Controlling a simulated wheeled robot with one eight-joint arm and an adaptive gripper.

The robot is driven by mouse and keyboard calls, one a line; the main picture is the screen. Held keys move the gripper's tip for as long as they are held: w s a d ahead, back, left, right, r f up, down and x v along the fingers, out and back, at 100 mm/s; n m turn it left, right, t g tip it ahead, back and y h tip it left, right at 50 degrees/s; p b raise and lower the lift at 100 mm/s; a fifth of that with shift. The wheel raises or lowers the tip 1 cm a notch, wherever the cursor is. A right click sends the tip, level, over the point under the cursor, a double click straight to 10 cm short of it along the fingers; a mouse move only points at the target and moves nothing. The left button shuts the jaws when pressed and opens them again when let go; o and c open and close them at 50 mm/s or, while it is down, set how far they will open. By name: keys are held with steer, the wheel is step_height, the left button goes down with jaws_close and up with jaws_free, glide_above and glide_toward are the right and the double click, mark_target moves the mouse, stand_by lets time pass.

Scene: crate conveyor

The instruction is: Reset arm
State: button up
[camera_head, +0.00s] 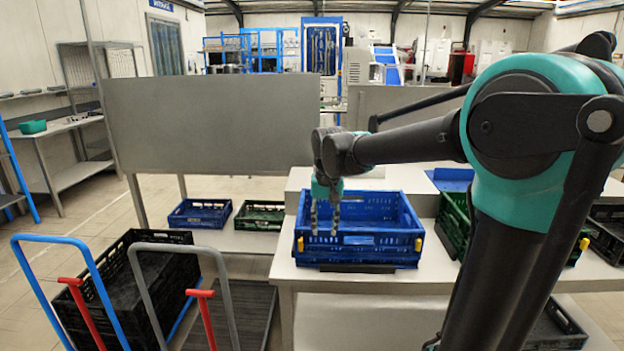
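My gripper (325,228) hangs from my black and teal arm, pointing down, in the middle of the head view. Its two fingers are apart with nothing visible between them, so it is open. It overlaps the left part of a blue crate (382,242) in the picture. I cannot tell whether the fingertips are inside the crate, above it or in front of it. The crate looks empty where its inside shows. It stands upright on a light grey table (400,283).
Green crates (453,222) stand right of the blue one, partly behind my arm. A smaller blue crate (200,213) and a dark green one (260,215) sit low at left. A black crate (140,285) and trolleys with blue and grey handles (222,300) stand front left. A grey panel (210,125) rises behind.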

steer(key=s+d+f+t, duration=0.3)
steer(key=s+d+f, duration=1.4)
